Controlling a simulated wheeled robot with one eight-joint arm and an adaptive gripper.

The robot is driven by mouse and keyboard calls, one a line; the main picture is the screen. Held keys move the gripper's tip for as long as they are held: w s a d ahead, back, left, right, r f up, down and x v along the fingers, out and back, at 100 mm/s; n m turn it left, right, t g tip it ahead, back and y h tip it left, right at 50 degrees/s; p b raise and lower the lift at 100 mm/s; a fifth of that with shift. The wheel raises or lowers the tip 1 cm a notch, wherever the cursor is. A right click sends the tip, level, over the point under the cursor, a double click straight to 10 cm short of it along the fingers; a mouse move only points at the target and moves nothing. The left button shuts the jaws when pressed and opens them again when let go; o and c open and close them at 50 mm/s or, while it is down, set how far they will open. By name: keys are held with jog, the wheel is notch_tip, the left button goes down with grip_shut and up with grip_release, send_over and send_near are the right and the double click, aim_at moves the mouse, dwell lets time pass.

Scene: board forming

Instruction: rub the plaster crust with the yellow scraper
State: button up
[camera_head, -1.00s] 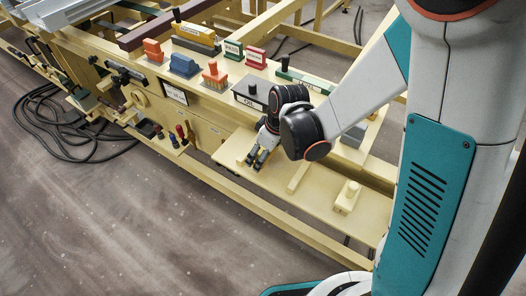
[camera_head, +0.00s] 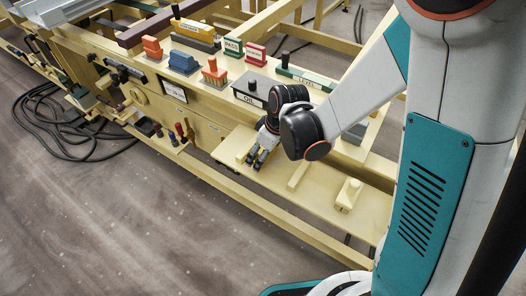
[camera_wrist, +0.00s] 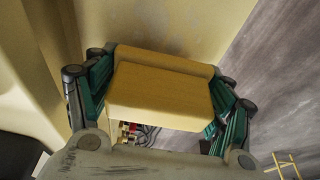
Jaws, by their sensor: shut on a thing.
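My gripper (camera_head: 258,160) is low over the left part of a pale wooden shelf (camera_head: 325,200). In the wrist view, its green-sided fingers are shut on a wide, plain yellow block, the yellow scraper (camera_wrist: 160,92). The scraper fills the gap between the fingers and hides what lies directly under it. Past it, the wrist view shows a pale yellow surface with a faint grey smudge (camera_wrist: 170,42). I cannot tell whether this is the plaster crust, or whether the scraper touches the surface. In the head view the scraper is mostly hidden by the gripper.
A pale block with a knob (camera_head: 348,194) and a wooden strip (camera_head: 298,176) are on the shelf to the right. Behind are an orange brush (camera_head: 214,76), a blue block (camera_head: 184,63) and a grey oil box (camera_head: 252,88). Screwdrivers (camera_head: 184,133) hang at left. Cables lie on the floor.

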jog(key=shift+f+b, duration=0.3)
jog(key=shift+f, duration=0.05)
jog(key=shift+d, duration=0.15)
jog(key=shift+s+d+r, duration=0.1)
jog(key=shift+s+d, duration=1.1)
jog(key=shift+d, duration=0.25)
jog(key=shift+w+d+b, duration=0.3)
jog(key=shift+w+b, duration=0.1)
jog(key=shift+b, duration=0.05)
jog(key=shift+w+a, duration=0.6)
jog(key=shift+a, duration=0.15)
jog(key=shift+w+a, duration=0.55)
jog(key=shift+a, duration=0.2)
jog(key=shift+w, duration=0.15)
jog(key=shift+w+d+f+b, duration=0.2)
jog(key=shift+w+b, duration=0.1)
jog(key=shift+b, duration=0.05)
jog(key=shift+s+d+r, duration=0.1)
jog(key=shift+s+d, duration=0.5)
jog(key=shift+d, duration=0.25)
jog(key=shift+s+d, duration=0.55)
jog(key=shift+d, duration=0.25)
